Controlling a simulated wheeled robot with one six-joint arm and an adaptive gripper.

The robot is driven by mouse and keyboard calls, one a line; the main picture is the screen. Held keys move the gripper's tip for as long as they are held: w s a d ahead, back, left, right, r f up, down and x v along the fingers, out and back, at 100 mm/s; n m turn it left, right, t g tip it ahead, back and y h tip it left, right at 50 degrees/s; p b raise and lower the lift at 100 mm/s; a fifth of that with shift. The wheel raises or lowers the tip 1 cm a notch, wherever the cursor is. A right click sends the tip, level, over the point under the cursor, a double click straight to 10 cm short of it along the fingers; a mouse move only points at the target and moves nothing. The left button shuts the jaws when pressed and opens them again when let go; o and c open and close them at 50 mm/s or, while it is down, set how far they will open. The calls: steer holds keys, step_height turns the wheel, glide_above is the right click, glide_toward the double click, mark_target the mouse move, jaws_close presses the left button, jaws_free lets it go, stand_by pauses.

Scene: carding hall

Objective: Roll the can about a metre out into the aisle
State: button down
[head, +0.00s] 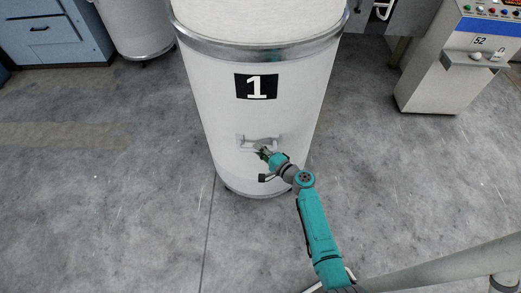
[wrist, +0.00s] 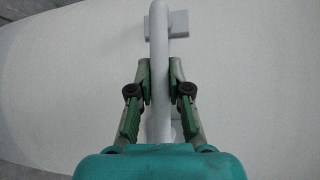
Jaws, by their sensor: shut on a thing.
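A tall white can (head: 218,133) with a grey metal rim and a black number 1 plate stands upright on the floor in the middle of the head view. A light bar handle (head: 243,141) is fixed low on its front. My gripper (head: 262,148) is at this handle. In the wrist view my gripper (wrist: 160,84) has its fingers shut on the grey handle bar (wrist: 158,50), one on each side. The white wall of the can (wrist: 70,80) fills the background there. The can's underside is hidden.
A grey machine cabinet (head: 440,85) marked 52 stands at the right. A blue cabinet (head: 55,40) and another white can (head: 135,22) stand at the back left. A pale rail (head: 440,265) crosses the lower right. The concrete floor (head: 100,200) at left is clear.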

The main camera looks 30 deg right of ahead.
steer(key=shift+s+a+f, duration=0.15)
steer(key=shift+s+a, duration=0.1)
steer(key=shift+s, duration=0.05)
steer(key=c, duration=1)
jaws_free()
steer(key=shift+d, duration=0.1)
steer(key=v, duration=1.2)
